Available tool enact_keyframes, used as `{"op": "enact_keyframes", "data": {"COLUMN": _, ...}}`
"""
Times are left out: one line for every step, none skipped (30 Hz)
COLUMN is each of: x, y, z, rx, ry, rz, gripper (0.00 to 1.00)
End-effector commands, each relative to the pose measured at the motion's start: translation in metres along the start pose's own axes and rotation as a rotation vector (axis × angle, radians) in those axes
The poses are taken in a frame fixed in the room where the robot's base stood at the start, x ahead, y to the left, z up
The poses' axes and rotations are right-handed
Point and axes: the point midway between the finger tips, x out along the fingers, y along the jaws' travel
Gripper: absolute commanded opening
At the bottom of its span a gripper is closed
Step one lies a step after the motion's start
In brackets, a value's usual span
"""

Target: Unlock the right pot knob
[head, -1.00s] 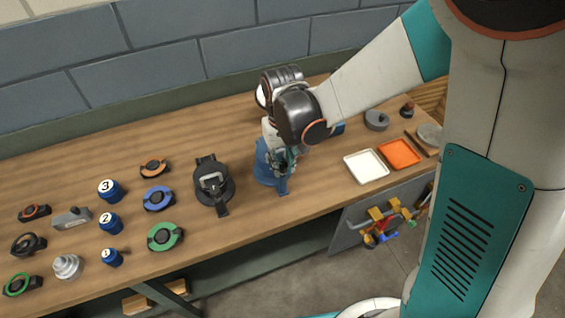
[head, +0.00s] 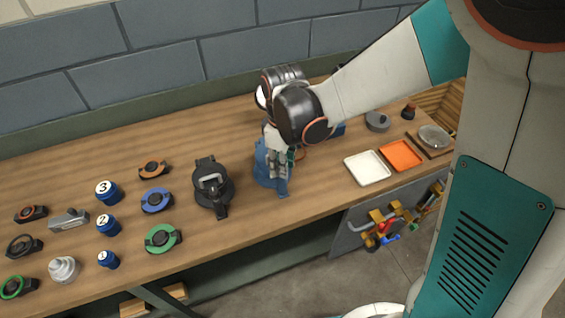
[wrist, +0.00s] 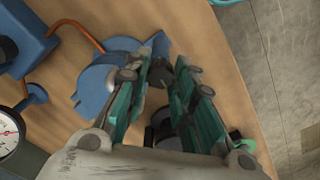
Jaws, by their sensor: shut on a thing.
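A blue rounded fixture (head: 264,168) stands on the bench under my gripper (head: 281,160), and the arm and gripper hide much of it. It also shows in the wrist view (wrist: 98,82), beside and beyond the fingers. There my gripper (wrist: 163,70) is shut on a small dark part at the blue fixture, seemingly the knob (wrist: 158,76). The fingers hide most of this part, so I cannot tell how far it is turned. A black round fixture (head: 214,191) with a handle stands on the bench to the left of the blue one.
Blue numbered cylinders (head: 108,192) and several coloured rings (head: 163,239) lie on the left of the bench (head: 120,278). A white tray (head: 367,168) and an orange tray (head: 400,155) are at right. A gauge (wrist: 8,130) and an orange cable (wrist: 83,32) show in the wrist view.

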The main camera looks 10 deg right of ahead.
Motion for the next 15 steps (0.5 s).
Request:
{"op": "enact_keyframes", "data": {"x": 0.0002, "y": 0.0000, "z": -0.0001, "rx": -0.016, "ry": 0.000, "rz": 0.000, "gripper": 0.00}}
{"op": "enact_keyframes", "data": {"x": 0.0002, "y": 0.0000, "z": -0.0002, "rx": -0.025, "ry": 0.000, "rz": 0.000, "gripper": 0.00}}
{"op": "enact_keyframes", "data": {"x": 0.0002, "y": 0.0000, "z": -0.0001, "rx": -0.035, "ry": 0.000, "rz": 0.000, "gripper": 0.00}}
{"op": "enact_keyframes", "data": {"x": 0.0001, "y": 0.0000, "z": -0.0001, "rx": -0.042, "ry": 0.000, "rz": 0.000, "gripper": 0.00}}
{"op": "enact_keyframes", "data": {"x": 0.0001, "y": 0.0000, "z": -0.0002, "rx": -0.048, "ry": 0.000, "rz": 0.000, "gripper": 0.00}}
{"op": "enact_keyframes", "data": {"x": 0.0001, "y": 0.0000, "z": -0.0002, "rx": -0.054, "ry": 0.000, "rz": 0.000, "gripper": 0.00}}
{"op": "enact_keyframes", "data": {"x": 0.0001, "y": 0.0000, "z": -0.0002, "rx": -0.057, "ry": 0.000, "rz": 0.000, "gripper": 0.00}}
{"op": "enact_keyframes", "data": {"x": 0.0001, "y": 0.0000, "z": -0.0002, "rx": -0.060, "ry": 0.000, "rz": 0.000, "gripper": 0.00}}
{"op": "enact_keyframes", "data": {"x": 0.0000, "y": 0.0000, "z": -0.0002, "rx": -0.063, "ry": 0.000, "rz": 0.000, "gripper": 0.00}}
{"op": "enact_keyframes", "data": {"x": 0.0000, "y": 0.0000, "z": -0.0002, "rx": -0.065, "ry": 0.000, "rz": 0.000, "gripper": 0.00}}
{"op": "enact_keyframes", "data": {"x": 0.0000, "y": 0.0000, "z": -0.0002, "rx": -0.066, "ry": 0.000, "rz": 0.000, "gripper": 0.00}}
{"op": "enact_keyframes", "data": {"x": 0.0000, "y": 0.0000, "z": -0.0002, "rx": -0.067, "ry": 0.000, "rz": 0.000, "gripper": 0.00}}
{"op": "enact_keyframes", "data": {"x": 0.0000, "y": 0.0000, "z": -0.0002, "rx": -0.067, "ry": 0.001, "rz": 0.000, "gripper": 0.00}}
{"op": "enact_keyframes", "data": {"x": 0.0000, "y": 0.0001, "z": -0.0002, "rx": -0.067, "ry": 0.001, "rz": 0.000, "gripper": 0.00}}
{"op": "enact_keyframes", "data": {"x": -0.0001, "y": 0.0001, "z": -0.0002, "rx": -0.067, "ry": 0.001, "rz": 0.000, "gripper": 0.00}}
